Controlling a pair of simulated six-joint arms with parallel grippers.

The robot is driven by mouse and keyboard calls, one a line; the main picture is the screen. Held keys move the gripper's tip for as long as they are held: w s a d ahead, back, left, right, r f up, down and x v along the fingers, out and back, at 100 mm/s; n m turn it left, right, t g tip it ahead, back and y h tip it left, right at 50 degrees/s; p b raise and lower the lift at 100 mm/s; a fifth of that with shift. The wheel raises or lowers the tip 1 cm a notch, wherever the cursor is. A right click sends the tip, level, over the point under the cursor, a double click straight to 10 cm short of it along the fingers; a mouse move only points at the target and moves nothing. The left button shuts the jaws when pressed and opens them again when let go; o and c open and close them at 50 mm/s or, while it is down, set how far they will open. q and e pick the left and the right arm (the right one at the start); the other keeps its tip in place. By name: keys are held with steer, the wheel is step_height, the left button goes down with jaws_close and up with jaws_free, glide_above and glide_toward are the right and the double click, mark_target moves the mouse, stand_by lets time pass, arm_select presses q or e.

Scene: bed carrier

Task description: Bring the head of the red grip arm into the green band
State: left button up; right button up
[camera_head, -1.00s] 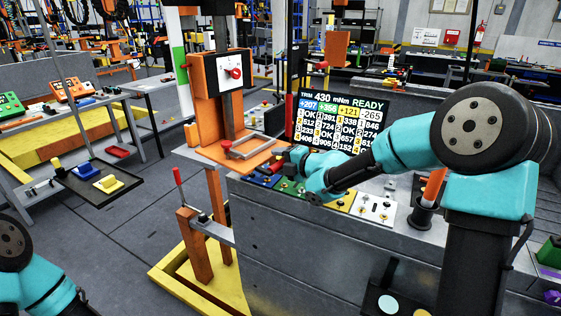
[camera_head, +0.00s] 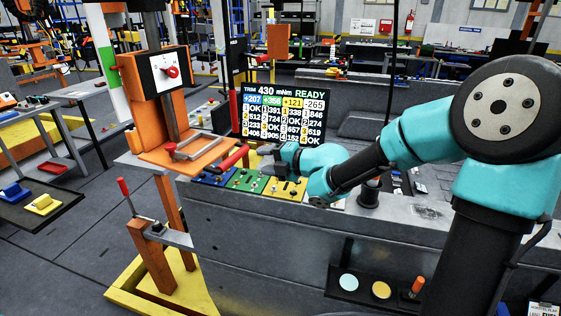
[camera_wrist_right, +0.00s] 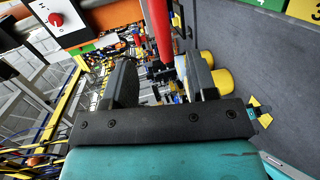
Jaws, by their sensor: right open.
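A red grip (camera_head: 235,157) lies at an angle beside the orange carriage plate, just left of my right gripper (camera_head: 268,156). A long red bar between the jaws shows in the wrist view (camera_wrist_right: 160,32), ahead of my open right gripper (camera_wrist_right: 160,82); I cannot tell if it touches. A second red grip (camera_head: 123,187) stands upright on a lower lever. The green band (camera_head: 107,60) is on a white post at the left. The orange carriage (camera_head: 152,98) has a short pointer (camera_head: 116,67) near that band. My left gripper is out of view.
A grey bench (camera_head: 400,212) carries coloured control panels (camera_head: 245,180) below my right gripper. A lit screen (camera_head: 285,115) stands behind. A white dial (camera_head: 168,70) is on the carriage. A dark tray (camera_head: 35,205) is at far left; open floor lies before it.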

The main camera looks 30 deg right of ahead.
steer(key=v, duration=0.4)
steer(key=shift+s, duration=0.15)
